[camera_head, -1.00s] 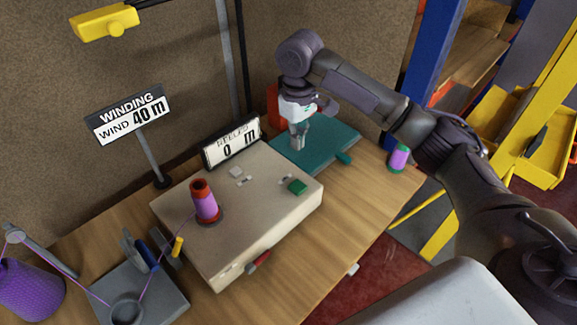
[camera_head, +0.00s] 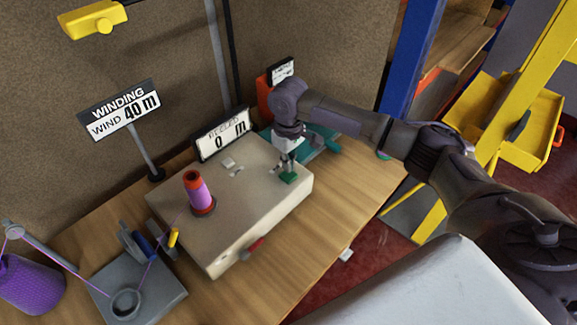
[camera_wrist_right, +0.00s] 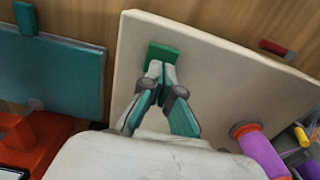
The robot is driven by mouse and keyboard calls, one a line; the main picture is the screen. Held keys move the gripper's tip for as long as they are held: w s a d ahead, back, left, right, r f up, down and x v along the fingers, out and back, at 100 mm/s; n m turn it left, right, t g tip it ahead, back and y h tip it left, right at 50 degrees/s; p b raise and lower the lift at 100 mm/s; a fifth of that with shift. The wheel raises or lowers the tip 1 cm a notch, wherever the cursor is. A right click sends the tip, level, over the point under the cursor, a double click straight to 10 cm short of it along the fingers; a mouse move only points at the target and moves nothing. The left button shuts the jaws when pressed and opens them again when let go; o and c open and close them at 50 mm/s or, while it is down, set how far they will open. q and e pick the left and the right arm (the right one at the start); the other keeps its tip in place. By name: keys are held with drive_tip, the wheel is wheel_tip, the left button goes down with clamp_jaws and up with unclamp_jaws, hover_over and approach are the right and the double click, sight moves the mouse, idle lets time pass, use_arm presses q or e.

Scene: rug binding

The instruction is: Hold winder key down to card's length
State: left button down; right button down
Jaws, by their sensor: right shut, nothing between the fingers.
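The beige winder box (camera_head: 230,245) sits on the wooden bench with a green key (camera_head: 289,179) near its right corner. My right gripper (camera_head: 287,167) is shut and empty, pointing down with its tips at the green key. In the right wrist view the shut tips (camera_wrist_right: 160,70) overlap the near edge of the green key (camera_wrist_right: 162,52); I cannot tell whether they touch or press it. The card (camera_head: 121,111) reads "WINDING WIND 40 m". The counter display (camera_head: 222,134) reads 0 m. A red spool with purple thread (camera_head: 198,192) stands on the winder. My left gripper is out of view.
A purple thread cone (camera_head: 28,284) and a grey guide stand (camera_head: 150,300) are at the left. A teal plate (camera_head: 322,140) lies behind my right gripper, beside an orange stand (camera_head: 265,95).

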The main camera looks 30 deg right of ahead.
sight(288, 175)
drive_tip(key=shift+f, duration=1.25)
